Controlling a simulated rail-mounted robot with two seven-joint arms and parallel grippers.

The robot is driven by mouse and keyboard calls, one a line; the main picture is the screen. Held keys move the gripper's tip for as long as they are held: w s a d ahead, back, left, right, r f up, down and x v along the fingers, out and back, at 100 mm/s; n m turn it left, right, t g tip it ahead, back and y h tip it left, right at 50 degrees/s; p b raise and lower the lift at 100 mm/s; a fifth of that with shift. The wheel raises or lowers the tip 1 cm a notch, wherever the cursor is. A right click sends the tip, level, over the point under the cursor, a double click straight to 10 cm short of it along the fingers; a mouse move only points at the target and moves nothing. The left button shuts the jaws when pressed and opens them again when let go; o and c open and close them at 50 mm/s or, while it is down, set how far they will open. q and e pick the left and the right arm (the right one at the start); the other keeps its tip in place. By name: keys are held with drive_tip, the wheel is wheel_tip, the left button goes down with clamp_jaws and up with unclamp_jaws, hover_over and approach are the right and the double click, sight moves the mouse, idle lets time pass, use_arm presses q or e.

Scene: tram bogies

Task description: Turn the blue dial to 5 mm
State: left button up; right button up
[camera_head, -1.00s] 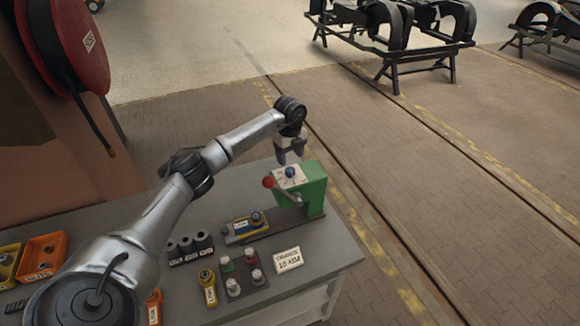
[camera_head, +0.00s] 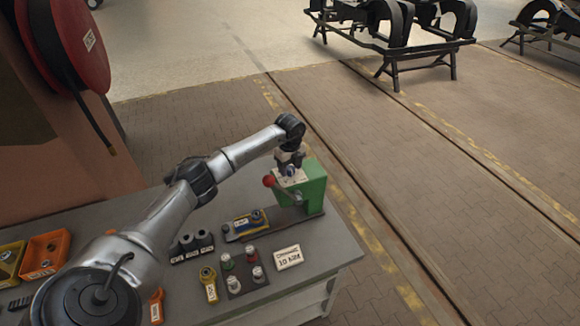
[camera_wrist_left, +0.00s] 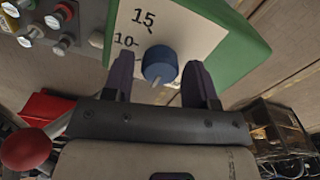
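The blue dial (camera_wrist_left: 159,64) sits on a white scale plate (camera_wrist_left: 190,25) on top of the green device (camera_head: 315,190). In the left wrist view the marks 15 and 10 show on the plate; any further marks are hidden. My left gripper (camera_wrist_left: 160,75) is open, with one dark finger on each side of the dial. A gap shows between the dial and the fingers. In the head view the dial (camera_head: 291,172) is partly covered by the left gripper (camera_head: 290,167) above it. My right gripper is in neither view.
A red-knobbed lever (camera_head: 269,181) stands beside the green device. On the grey bench (camera_head: 330,255) lie a white sign (camera_head: 289,257), several coloured knobs, black cylinders (camera_head: 195,241) and orange bins (camera_head: 45,252). The floor right of the bench is clear.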

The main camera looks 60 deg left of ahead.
use_arm(q)
drive_tip(key=c, duration=0.7)
drive_tip(key=m, duration=0.4)
drive_tip(key=shift+b, duration=0.4)
drive_tip(key=shift+m+b, duration=0.35)
drive_tip(key=shift+m, duration=1.95)
drive_tip(key=shift+r, duration=0.1)
drive_tip(key=o, duration=0.9)
drive_tip(key=shift+o, duration=0.2)
